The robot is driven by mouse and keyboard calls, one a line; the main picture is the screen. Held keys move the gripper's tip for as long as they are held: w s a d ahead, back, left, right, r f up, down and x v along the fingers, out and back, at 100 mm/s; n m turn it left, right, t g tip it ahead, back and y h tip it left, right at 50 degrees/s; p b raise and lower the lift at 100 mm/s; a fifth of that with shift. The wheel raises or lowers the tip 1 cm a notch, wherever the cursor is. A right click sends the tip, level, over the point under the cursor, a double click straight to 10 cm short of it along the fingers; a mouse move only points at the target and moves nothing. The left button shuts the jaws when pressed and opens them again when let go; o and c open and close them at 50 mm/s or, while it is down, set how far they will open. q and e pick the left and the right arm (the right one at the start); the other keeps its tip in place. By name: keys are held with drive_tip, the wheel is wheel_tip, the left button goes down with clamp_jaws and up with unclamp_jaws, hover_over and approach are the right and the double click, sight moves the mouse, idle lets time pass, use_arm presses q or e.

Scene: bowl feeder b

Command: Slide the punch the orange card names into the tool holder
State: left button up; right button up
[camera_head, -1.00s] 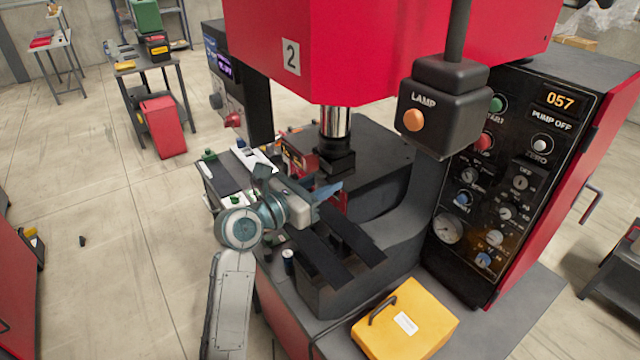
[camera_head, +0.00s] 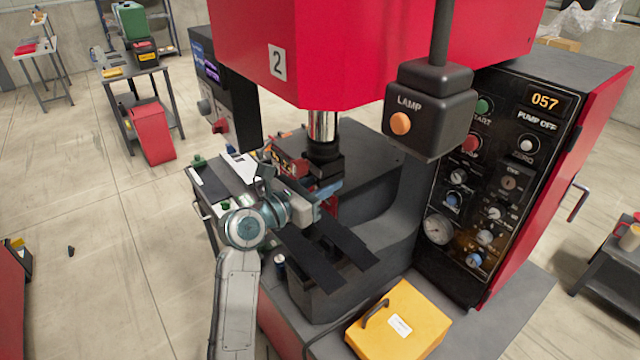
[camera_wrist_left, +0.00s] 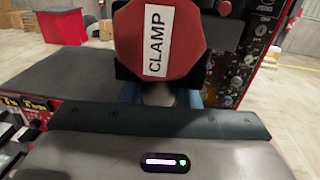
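My left gripper (camera_head: 328,192) is just in front of the press, below and beside the dark tool holder (camera_head: 324,160) under the steel ram. In the left wrist view, a red eight-sided knob marked CLAMP (camera_wrist_left: 185,35) stands right ahead. Bluish finger parts (camera_wrist_left: 160,97) show low on both sides of a grey stem below the knob; whether they touch it or are closed is unclear. Small green-topped pieces (camera_head: 199,160) stand on the side tray, too small to tell apart. I cannot make out an orange card or its writing. My right gripper is out of view.
The red press head (camera_head: 370,50) hangs above, with a black lamp box (camera_head: 430,105) at its right. The control panel (camera_head: 500,170) stands to the right. Two dark rails (camera_head: 325,258) jut toward me. A yellow case (camera_head: 400,320) sits at the front of the base.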

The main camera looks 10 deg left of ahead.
use_arm(q)
drive_tip(key=o, duration=0.5)
drive_tip(key=shift+s+a+f, duration=0.15)
drive_tip(key=shift+s+a, duration=0.1)
drive_tip(key=shift+r+b+v, duration=0.2)
drive_tip(key=shift+b+v, duration=1.75)
drive_tip(key=shift+v, duration=3.15)
